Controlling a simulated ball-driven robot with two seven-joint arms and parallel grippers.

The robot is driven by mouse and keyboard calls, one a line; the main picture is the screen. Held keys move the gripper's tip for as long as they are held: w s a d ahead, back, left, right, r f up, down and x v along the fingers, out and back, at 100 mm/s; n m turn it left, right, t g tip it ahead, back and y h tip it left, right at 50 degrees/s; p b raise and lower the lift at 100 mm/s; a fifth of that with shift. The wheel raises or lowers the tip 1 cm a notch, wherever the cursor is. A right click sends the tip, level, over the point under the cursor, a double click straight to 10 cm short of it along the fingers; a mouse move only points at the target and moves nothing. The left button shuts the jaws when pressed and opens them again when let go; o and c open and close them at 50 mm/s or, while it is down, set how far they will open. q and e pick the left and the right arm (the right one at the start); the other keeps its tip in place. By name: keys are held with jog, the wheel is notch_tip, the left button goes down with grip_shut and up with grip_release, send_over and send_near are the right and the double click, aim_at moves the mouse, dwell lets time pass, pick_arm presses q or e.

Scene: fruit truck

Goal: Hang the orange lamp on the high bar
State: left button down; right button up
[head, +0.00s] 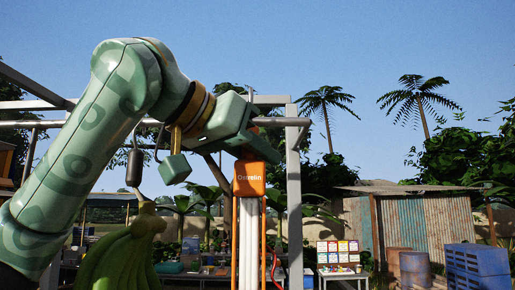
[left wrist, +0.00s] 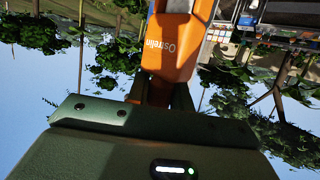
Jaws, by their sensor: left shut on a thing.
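The orange lamp (head: 249,178) has an orange cap with white lettering, pale upright tubes and thin orange side rods. It hangs upright below my left gripper (head: 254,148) in the head view. My left gripper is shut on the top of the lamp; the fingertips' exact contact is partly hidden. In the left wrist view the lamp (left wrist: 172,52) appears upside down beyond the gripper (left wrist: 152,92). A grey metal bar (head: 290,121) passes close by the gripper and juts right past a grey post (head: 293,190). I cannot tell whether the lamp touches it. My right gripper is not in view.
Green bananas (head: 118,255) hang at lower left, below a dark cylindrical hanging piece (head: 134,166). The grey frame continues at upper left (head: 30,82). A table with colourful cards (head: 338,252), blue crates (head: 476,268) and a corrugated shed (head: 425,228) stand farther back.

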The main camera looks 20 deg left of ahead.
pick_arm(q)
jog(key=w, duration=0.3)
jog(key=shift+w+a, duration=0.1)
jog(key=shift+a, duration=0.3)
jog(key=shift+f+b, duration=0.4)
jog(key=shift+f, duration=0.45)
jog(key=shift+f+b, duration=0.3)
jog(key=shift+f, duration=0.2)
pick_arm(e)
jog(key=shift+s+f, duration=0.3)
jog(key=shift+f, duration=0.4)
pick_arm(q)
jog(key=c, duration=1.2)
grip_release()
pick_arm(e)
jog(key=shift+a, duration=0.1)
pick_arm(q)
jog(key=shift+o, duration=0.2)
